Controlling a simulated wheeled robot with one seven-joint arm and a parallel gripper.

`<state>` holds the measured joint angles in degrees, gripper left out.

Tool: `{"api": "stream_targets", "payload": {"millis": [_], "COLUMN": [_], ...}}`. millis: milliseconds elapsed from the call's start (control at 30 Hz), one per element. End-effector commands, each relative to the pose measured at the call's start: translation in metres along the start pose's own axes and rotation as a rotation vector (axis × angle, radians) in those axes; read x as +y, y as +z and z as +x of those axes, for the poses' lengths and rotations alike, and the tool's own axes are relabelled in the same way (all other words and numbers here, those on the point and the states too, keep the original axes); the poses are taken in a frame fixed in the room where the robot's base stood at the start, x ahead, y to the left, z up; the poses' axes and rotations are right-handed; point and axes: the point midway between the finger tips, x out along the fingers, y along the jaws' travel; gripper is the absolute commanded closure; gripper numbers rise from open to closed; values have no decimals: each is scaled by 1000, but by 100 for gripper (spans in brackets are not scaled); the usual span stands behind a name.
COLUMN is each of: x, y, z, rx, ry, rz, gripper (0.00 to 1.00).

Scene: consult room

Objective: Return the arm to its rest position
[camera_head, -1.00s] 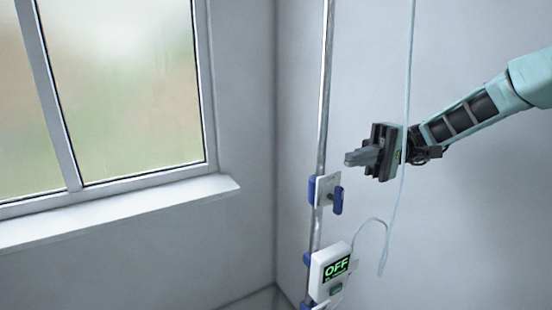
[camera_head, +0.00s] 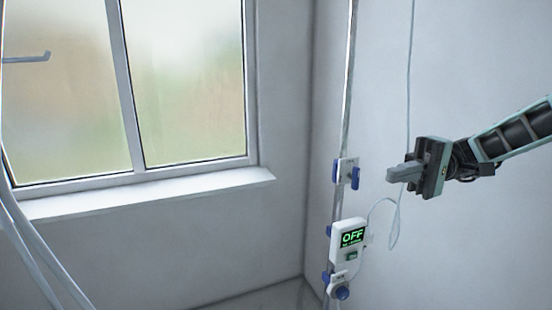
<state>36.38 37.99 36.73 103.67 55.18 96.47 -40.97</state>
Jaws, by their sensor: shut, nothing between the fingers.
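My gripper (camera_head: 405,172) is at the right of the head camera view, shut and empty. My arm reaches in from the right edge, and the fingers point left. The gripper is apart from the metal pole (camera_head: 345,110) and stands to the right of its upper clamp (camera_head: 346,172). The thin tube (camera_head: 409,80) hangs down behind or beside the gripper; I cannot tell if they touch.
A white pump box (camera_head: 348,242) with a green "OFF" display is fixed on the pole, with a lower clamp (camera_head: 341,286) below it. A window (camera_head: 190,80) with a sill (camera_head: 150,194) fills the left. Pale curved tubes or rails (camera_head: 40,262) show at the left edge.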

Motion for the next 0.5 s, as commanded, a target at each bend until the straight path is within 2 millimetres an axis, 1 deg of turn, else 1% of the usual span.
{"api": "stream_targets", "payload": {"millis": [33, 267, 367, 500], "x": [2, 17, 28, 47], "y": [1, 10, 17, 34], "z": [9, 43, 63, 96], "rx": [-15, -69, -101, -155], "ry": [20, 140, 221, 373], "rz": [12, 79, 117, 173], "gripper": [100, 100, 100, 100]}}
